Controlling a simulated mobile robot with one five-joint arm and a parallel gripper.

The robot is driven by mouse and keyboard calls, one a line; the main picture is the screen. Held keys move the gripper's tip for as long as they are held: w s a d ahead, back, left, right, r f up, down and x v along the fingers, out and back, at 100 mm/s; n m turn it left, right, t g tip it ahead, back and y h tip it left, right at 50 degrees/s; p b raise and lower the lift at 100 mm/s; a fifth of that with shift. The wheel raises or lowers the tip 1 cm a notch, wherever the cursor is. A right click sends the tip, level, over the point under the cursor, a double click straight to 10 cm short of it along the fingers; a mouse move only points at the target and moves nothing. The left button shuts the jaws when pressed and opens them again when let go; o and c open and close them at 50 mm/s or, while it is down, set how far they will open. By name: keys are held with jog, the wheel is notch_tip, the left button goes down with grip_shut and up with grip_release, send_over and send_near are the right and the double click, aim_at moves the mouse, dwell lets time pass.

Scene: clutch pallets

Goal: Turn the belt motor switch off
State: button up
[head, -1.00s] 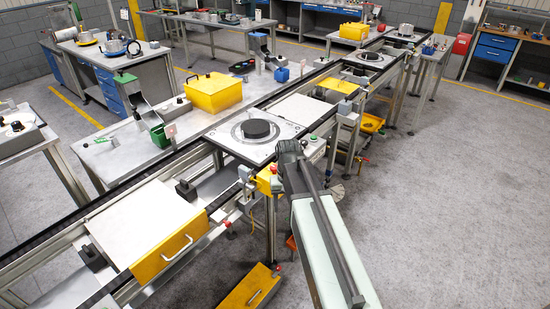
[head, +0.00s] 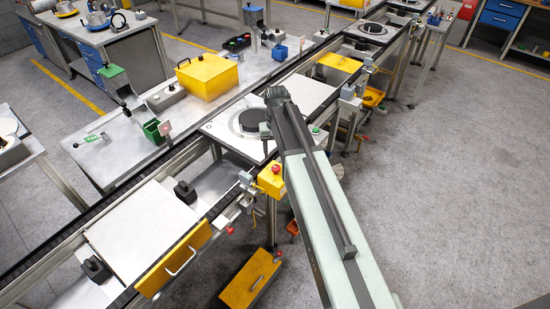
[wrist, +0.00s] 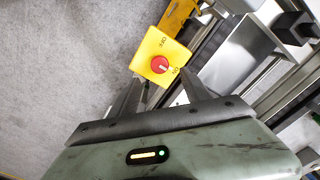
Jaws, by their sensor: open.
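The belt motor switch is a yellow box (wrist: 150,50) with a round red knob (wrist: 160,64), ahead of my gripper in the wrist view. OFF and ON are printed on its face, with ON at the lower right beside the knob. I cannot tell clearly which mark the knob points to. In the head view the box (head: 271,184) sits on the near side of the conveyor, left of my arm. My gripper (wrist: 162,88) is open, its fingers spread on either side of the box's near end in the picture. Contact cannot be told. The head view hides the fingers.
The conveyor rail (head: 215,212) runs diagonally past the switch. A pallet with a dark round disc (head: 252,122) lies on it, partly behind my arm. The floor (head: 450,190) at the right is clear.

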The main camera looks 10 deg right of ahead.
aim_at(276, 167)
jog(key=shift+s, duration=0.1)
notch_tip(276, 167, down, 8)
jog(key=b, duration=0.8)
jog(key=shift+r, duration=0.15)
grip_shut()
